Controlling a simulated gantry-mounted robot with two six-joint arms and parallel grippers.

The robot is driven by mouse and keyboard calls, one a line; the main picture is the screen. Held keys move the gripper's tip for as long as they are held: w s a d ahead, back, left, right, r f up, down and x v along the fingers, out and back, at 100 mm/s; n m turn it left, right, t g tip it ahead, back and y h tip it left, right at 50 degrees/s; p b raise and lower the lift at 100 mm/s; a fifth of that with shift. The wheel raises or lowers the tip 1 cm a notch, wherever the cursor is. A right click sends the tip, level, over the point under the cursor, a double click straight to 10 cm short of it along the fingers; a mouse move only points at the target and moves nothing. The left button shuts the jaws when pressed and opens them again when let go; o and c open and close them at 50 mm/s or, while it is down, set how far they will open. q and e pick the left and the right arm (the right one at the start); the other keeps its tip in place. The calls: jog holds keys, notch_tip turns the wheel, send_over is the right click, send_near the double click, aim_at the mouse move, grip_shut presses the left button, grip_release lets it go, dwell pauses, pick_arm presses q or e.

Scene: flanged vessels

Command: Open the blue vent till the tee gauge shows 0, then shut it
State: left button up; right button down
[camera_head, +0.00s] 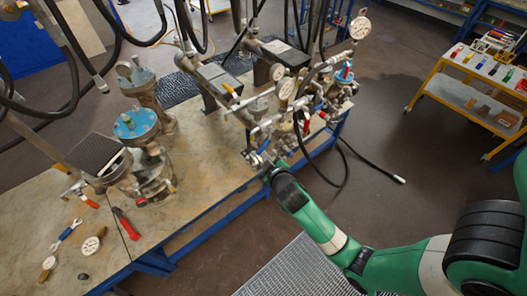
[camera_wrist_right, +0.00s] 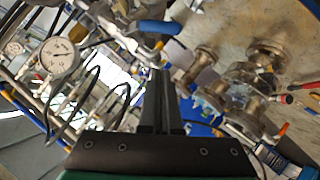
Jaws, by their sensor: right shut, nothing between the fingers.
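My right gripper (camera_head: 262,161) is at the front edge of the bench, by the lower pipework. In the right wrist view its two fingers (camera_wrist_right: 161,75) are together with nothing between them. A blue lever handle (camera_wrist_right: 160,27), which looks like the vent's, lies just beyond the fingertips, apart from them in the picture. A round white dial gauge (camera_wrist_right: 58,58) shows at the left of that view; its reading is too small to tell. In the head view several dials stand on the pipework, one high up (camera_head: 360,27); I cannot tell which is the tee gauge. My left gripper is out of view.
Flanged vessels with blue tops (camera_head: 136,124) stand on the bench (camera_head: 200,180). A red-handled tool (camera_head: 126,224), a wrench (camera_head: 66,234) and loose gauges (camera_head: 93,241) lie at the left. A black hose (camera_head: 372,163) hangs beyond the bench edge. A yellow cart (camera_head: 450,92) stands at right.

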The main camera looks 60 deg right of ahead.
aim_at(260, 149)
jog(key=w+d+f, duration=0.4)
jog(key=d+f, duration=0.2)
jog(key=d, duration=0.1)
jog(key=shift+f+b, duration=0.25)
jog(key=shift+b, duration=0.15)
